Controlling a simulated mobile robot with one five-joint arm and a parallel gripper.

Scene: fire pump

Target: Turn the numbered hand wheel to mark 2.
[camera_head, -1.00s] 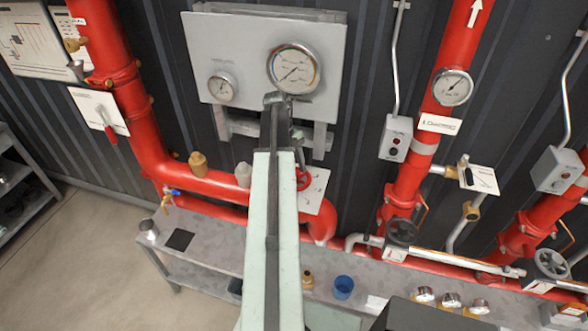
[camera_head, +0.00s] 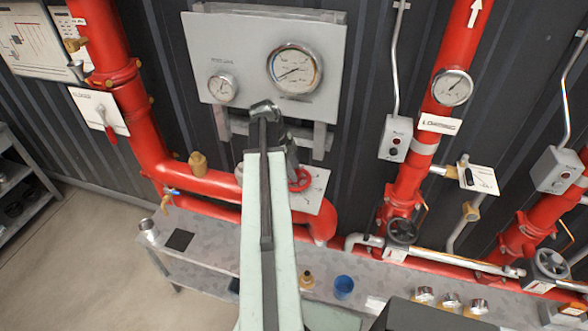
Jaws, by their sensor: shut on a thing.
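The red hand wheel (camera_head: 300,180) sits in front of a white marked plate (camera_head: 317,188), on the red pipe below the gauge panel. My gripper (camera_head: 294,170) reaches down to the wheel from behind the end of my pale green arm and is shut on it. My arm hides the wheel's left side and part of the plate. The jaws are mostly hidden, and the marks are too small to read.
The gauge panel (camera_head: 325,60) is above the wheel. A grey bench (camera_head: 215,240) below carries a blue cup (camera_head: 343,287) and brass fittings. Black hand wheels (camera_head: 402,231) and a vertical red pipe (camera_head: 440,120) stand to the right.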

